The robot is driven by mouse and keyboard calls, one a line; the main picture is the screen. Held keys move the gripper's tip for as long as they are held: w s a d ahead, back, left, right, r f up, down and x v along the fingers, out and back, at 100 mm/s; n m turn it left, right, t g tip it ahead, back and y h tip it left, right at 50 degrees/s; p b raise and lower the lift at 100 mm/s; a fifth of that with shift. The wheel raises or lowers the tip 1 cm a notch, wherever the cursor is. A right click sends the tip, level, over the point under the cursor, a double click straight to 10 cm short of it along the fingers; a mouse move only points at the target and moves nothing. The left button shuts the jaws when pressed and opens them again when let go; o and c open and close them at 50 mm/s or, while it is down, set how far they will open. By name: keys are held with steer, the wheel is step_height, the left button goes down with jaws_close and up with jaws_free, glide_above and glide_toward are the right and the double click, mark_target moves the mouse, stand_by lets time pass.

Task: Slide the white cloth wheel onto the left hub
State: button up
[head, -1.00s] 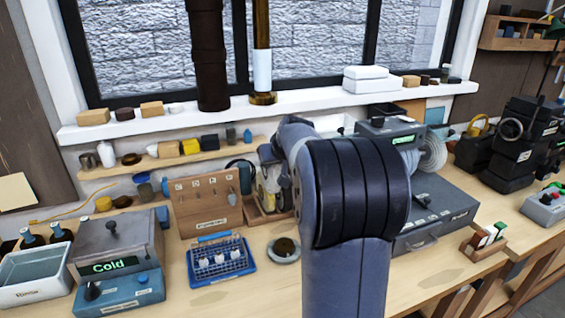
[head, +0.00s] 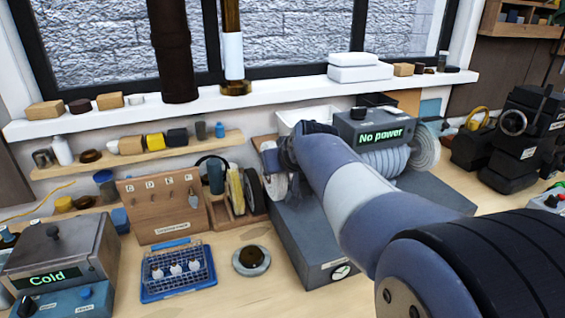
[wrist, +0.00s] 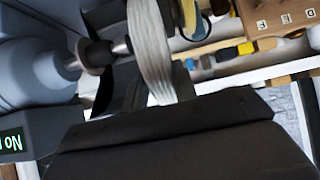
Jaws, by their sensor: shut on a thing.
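The white cloth wheel (wrist: 150,45) is edge-on in the wrist view, its rim reaching down to my gripper (wrist: 175,100). My gripper is shut on it; the fingertips are mostly hidden by the dark gripper body. The left hub (wrist: 95,54), a metal spindle with a collar, points at the wheel's flat side. Its tip meets or nearly meets the wheel; I cannot tell whether it enters the bore. In the head view the wheel (head: 276,184) is partly seen at the left end of the grey machine (head: 367,125), and my gripper (head: 288,152) is beside it.
The machine's display reads "No power". Another pale wheel (head: 425,150) is at its right end. A wooden rack (head: 238,213) with wheels stands close on the left. A blue basket (head: 178,272) and a round dish (head: 251,261) lie in front.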

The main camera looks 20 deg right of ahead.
steer(key=shift+d+f+b, duration=0.15)
steer(key=shift+f+b, duration=0.3)
steer(key=shift+f, duration=0.25)
steer(key=shift+d+f+b, duration=0.1)
steer(key=shift+f+b, duration=0.35)
steer(key=shift+f, duration=0.25)
steer(key=shift+d+r, duration=0.15)
steer(key=shift+d, duration=0.2)
steer(key=shift+r, duration=0.1)
steer(key=shift+d+b, duration=0.15)
steer(key=shift+b, duration=0.25)
steer(key=shift+d, duration=0.45)
steer(key=shift+d+b, duration=0.1)
steer(key=shift+b, duration=0.25)
steer(key=shift+d, duration=0.5)
steer(key=shift+d+b, duration=0.15)
steer(key=shift+b, duration=0.2)
